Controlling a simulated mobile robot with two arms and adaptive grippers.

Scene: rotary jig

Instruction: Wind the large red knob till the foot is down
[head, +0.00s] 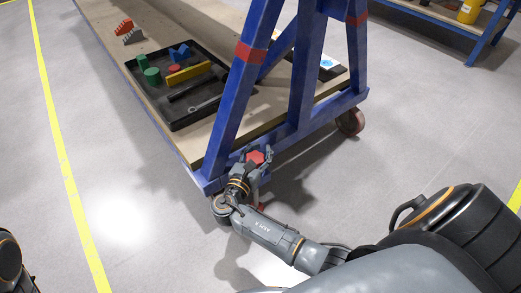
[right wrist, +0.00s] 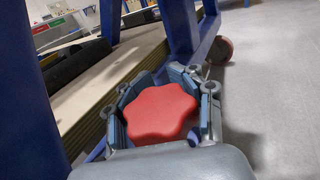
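The large red knob (head: 256,157) is at the low near corner of the blue frame. It also shows in the right wrist view (right wrist: 160,112), with a lobed rim and a flat top. My right gripper (head: 257,152) is around it, with fingers on both sides. In the right wrist view the finger pads lie close against the lobes, and the gripper looks shut on the knob. The foot below is hidden or cannot be made out behind my gripper and arm. My left gripper is out of view; only part of my left arm shows at the lower left.
The blue frame (head: 237,105) carries a wooden deck (head: 150,100) and a black tray (head: 177,124) with coloured parts. One upright rises close beside my right gripper. A caster wheel (head: 350,122) stands to the right. The floor around the corner is clear.

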